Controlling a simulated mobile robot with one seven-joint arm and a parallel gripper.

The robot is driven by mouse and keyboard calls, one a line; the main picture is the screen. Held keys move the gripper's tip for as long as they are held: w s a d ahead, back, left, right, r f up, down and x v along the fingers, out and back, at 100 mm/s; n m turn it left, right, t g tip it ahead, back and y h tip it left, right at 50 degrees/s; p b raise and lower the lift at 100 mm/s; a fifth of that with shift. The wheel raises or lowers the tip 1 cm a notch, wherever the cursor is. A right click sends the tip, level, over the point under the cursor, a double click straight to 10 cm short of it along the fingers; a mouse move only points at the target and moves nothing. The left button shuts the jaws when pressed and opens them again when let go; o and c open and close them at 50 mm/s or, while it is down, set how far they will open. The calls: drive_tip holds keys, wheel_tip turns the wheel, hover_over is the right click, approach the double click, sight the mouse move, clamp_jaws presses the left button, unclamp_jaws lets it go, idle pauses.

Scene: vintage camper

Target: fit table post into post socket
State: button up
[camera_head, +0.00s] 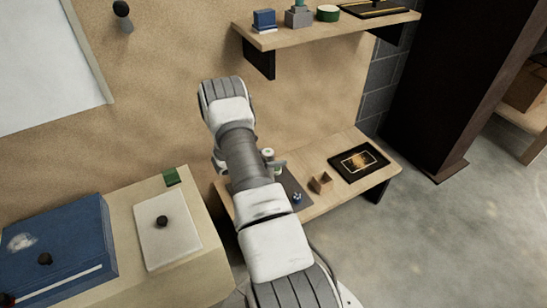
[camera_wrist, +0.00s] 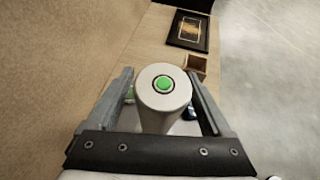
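A white cylinder with a green disc in its top, which looks like the table post (camera_wrist: 160,112), stands upright on or over the low bench. In the head view its pale top (camera_head: 268,153) shows beside my gripper (camera_head: 279,164), and its lower part is largely hidden. In the wrist view my gripper (camera_wrist: 161,78) has one finger on each side of the cylinder. Gaps show between both fingers and its body, so the fingers look open around it. I cannot pick out the post socket; my arm hides part of the bench.
The low bench (camera_head: 334,191) carries a dark mat, a small blue item (camera_head: 297,197), an open wooden box (camera_head: 320,182) and a black framed panel (camera_head: 358,162). A wall shelf (camera_head: 330,29) hangs above. A cabinet with a blue case (camera_head: 60,245) stands left. Floor at right is clear.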

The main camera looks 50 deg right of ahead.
drive_tip(key=shift+a+r+p, duration=0.15)
drive_tip(key=shift+r+p, duration=0.2)
drive_tip(key=shift+r, duration=0.05)
drive_tip(key=p+v, duration=0.3)
drive_tip(key=v, duration=0.9)
drive_tip(key=s+a+r+m+y, duration=0.2)
drive_tip(key=a+r+m, duration=0.3)
drive_tip(key=r, duration=0.7)
drive_tip(key=s+a+r+m+y, duration=0.25)
drive_tip(key=a+r+m, duration=0.2)
drive_tip(key=r, duration=0.85)
drive_tip(key=s+a+r+m+t+y, duration=0.3)
drive_tip(key=s+a+r, duration=0.3)
drive_tip(key=s+a, duration=0.2)
drive_tip(key=s+a+r+m+t+y, duration=0.3)
drive_tip(key=s+a+r, duration=0.3)
drive_tip(key=a, duration=0.7)
drive_tip(key=shift+s+r+m+t+y, duration=0.4)
drive_tip(key=shift+s+m+y, duration=0.35)
drive_tip(key=shift+s, duration=0.45)
